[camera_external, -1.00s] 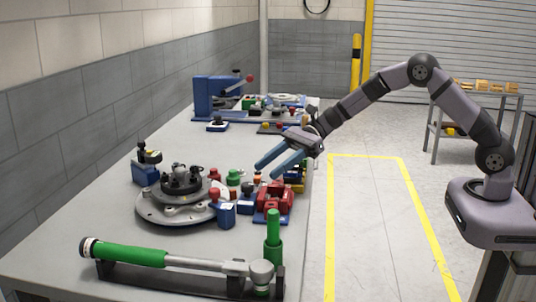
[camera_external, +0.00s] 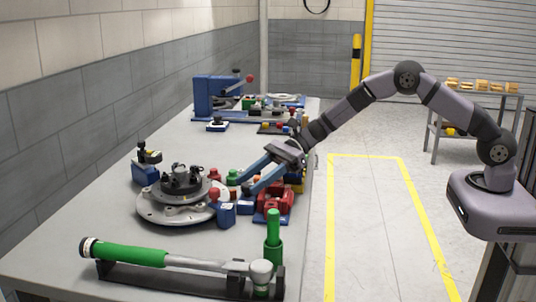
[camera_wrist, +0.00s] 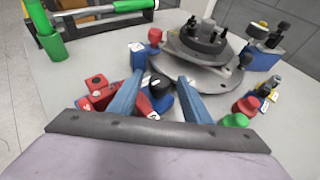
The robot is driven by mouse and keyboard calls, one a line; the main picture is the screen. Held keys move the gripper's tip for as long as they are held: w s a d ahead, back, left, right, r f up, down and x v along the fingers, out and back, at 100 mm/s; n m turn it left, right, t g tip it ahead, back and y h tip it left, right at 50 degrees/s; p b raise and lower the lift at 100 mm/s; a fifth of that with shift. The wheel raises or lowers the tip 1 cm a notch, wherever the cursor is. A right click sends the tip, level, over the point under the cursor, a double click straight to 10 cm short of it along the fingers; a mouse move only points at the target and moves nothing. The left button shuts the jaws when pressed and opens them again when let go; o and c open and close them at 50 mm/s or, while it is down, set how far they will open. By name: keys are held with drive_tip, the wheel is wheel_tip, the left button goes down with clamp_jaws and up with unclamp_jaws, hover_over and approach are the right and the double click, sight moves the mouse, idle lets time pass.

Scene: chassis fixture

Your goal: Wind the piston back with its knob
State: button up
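My gripper (camera_external: 247,183) is open, its two blue fingers pointing down and to the left over the small fixtures. In the wrist view the fingers (camera_wrist: 161,76) are apart, with a black knob (camera_wrist: 160,86) and some red and blue parts showing between and below them. The fingers look close to this knob, but I cannot tell whether they touch it. A red block fixture (camera_external: 272,203) on a blue base sits just in front; it also shows in the wrist view (camera_wrist: 98,92) left of the fingers. I cannot tell for certain which part is the piston.
A grey brake disc with a black hub (camera_external: 160,208) lies to the left. A blue block with a red knob (camera_external: 226,215) stands beside it. A green-handled tool (camera_external: 130,253) and an upright green post (camera_external: 273,240) are at the front. A blue press (camera_external: 205,96) stands at the back.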

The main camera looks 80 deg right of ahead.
drive_tip(key=c, duration=0.9)
